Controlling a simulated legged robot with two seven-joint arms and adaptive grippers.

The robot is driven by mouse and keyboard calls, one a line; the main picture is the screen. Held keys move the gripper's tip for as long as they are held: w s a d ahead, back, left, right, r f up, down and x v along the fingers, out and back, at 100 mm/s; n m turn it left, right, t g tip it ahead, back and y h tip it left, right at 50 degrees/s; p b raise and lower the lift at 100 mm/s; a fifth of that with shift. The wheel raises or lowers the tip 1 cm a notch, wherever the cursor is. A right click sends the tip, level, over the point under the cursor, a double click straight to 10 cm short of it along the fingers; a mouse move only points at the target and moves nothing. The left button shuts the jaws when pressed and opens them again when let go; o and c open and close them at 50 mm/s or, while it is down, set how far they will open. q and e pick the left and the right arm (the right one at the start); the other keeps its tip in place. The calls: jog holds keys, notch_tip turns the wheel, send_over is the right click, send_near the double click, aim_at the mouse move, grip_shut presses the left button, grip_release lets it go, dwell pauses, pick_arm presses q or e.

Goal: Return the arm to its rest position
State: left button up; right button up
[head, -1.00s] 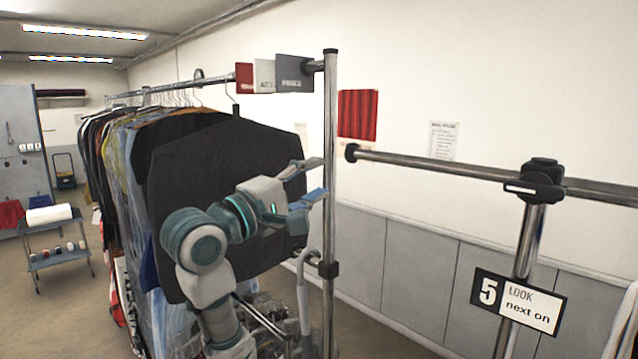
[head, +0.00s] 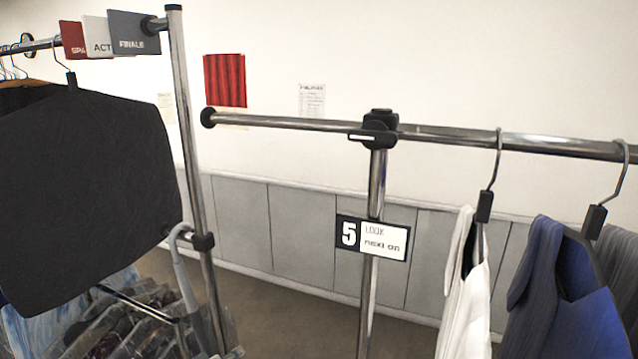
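Neither of my grippers nor my arms show in the head view now. The black garment (head: 85,190) hangs on a hanger from the left rack's rail (head: 38,46), at the rail's right end near the upright post (head: 190,150). Nothing of mine is touching it in the picture. Where my arms are and what the grippers hold cannot be seen.
A second rail (head: 270,122) runs to the right on a post with a "5 LOOK next on" sign (head: 372,238). A white garment (head: 465,300) and a blue garment (head: 565,290) hang there. Clear plastic items (head: 130,325) sit low at left. Floor between the racks is bare.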

pick_arm(q)
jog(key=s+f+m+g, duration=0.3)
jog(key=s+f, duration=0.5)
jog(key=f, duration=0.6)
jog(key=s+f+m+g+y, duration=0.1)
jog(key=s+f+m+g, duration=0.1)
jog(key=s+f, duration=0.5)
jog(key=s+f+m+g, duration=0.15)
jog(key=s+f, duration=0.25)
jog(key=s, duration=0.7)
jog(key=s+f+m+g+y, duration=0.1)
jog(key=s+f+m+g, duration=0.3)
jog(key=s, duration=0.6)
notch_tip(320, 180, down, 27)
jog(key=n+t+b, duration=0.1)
jog(key=b, duration=0.1)
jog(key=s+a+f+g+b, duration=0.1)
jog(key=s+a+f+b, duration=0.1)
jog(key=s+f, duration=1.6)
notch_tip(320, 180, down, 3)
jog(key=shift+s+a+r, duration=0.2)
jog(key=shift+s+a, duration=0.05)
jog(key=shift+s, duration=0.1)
